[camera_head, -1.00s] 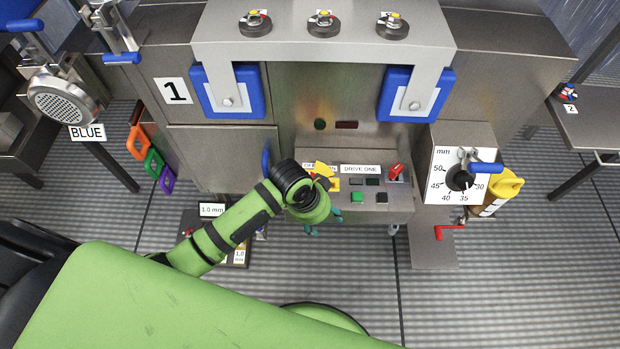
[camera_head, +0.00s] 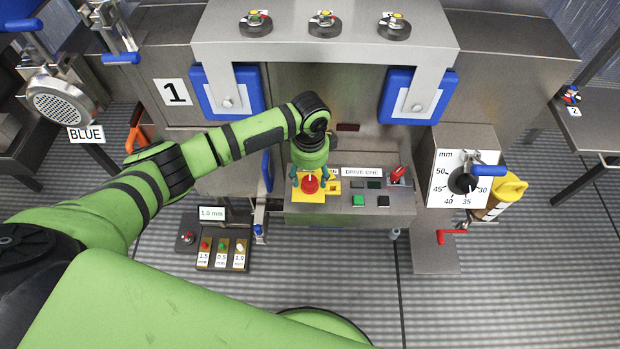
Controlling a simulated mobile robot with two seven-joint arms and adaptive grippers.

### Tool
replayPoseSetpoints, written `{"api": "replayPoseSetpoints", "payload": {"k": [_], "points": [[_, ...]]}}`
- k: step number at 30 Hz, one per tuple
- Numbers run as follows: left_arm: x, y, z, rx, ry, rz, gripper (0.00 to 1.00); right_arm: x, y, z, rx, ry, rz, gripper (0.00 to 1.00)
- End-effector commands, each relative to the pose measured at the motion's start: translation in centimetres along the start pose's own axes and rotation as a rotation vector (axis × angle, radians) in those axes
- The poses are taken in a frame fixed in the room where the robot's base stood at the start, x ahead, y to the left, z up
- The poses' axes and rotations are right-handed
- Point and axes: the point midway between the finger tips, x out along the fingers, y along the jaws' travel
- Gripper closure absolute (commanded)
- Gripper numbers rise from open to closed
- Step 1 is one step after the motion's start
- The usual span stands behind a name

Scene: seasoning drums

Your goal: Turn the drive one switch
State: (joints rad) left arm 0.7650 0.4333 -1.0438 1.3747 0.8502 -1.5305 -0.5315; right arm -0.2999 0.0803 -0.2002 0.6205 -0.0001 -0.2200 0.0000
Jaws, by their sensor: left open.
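The control panel (camera_head: 296,208) is on the front of the machine. Its white DRIVE ONE label (camera_head: 362,172) is in plain view, with small dark and green buttons below it. A red handle (camera_head: 397,174) is to the right of the label. A yellow part (camera_head: 333,188) shows just left of the buttons; an "N" above it is partly covered. My left gripper (camera_head: 309,179) is open, pointing down at the panel's left side. Its teal fingertips are on either side of a red round button (camera_head: 310,185) on a yellow plate; I cannot tell whether they touch it. My right gripper is not in view.
A blue lever (camera_head: 267,171) stands left of the panel. A dial with a blue handle (camera_head: 486,170) and a yellow jug (camera_head: 506,190) are at the right. A small button box (camera_head: 222,247) is lower left. Space in front of the panel is clear.

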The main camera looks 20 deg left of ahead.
Motion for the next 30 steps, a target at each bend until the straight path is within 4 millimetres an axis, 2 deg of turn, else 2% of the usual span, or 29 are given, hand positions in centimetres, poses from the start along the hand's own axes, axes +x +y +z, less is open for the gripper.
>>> {"api": "replayPoseSetpoints", "payload": {"k": [3, 6, 16, 17, 18, 21, 30], "points": [[1.7, 0.1, -0.1, 0.001, 0.000, 0.002, 0.37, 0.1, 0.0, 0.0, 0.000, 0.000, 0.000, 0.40], [2.6, 0.1, -0.1, 0.000, 0.001, 0.001, 0.37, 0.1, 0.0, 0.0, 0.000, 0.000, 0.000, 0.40], [3.0, 0.1, -0.1, 0.001, 0.001, -0.001, 0.37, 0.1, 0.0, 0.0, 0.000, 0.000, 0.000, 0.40], [3.0, 0.1, -0.1, 0.001, 0.001, -0.001, 0.45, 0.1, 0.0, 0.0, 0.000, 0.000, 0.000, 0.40], [3.0, 0.1, -0.1, 0.001, 0.002, -0.001, 0.61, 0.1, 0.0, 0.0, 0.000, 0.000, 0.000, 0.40], [3.0, 0.1, -0.1, 0.001, 0.002, -0.001, 1.00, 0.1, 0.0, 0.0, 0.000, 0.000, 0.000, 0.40], [2.9, 0.1, 0.3, 0.007, 0.001, -0.001, 1.00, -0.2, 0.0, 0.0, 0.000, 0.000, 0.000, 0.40]]}}
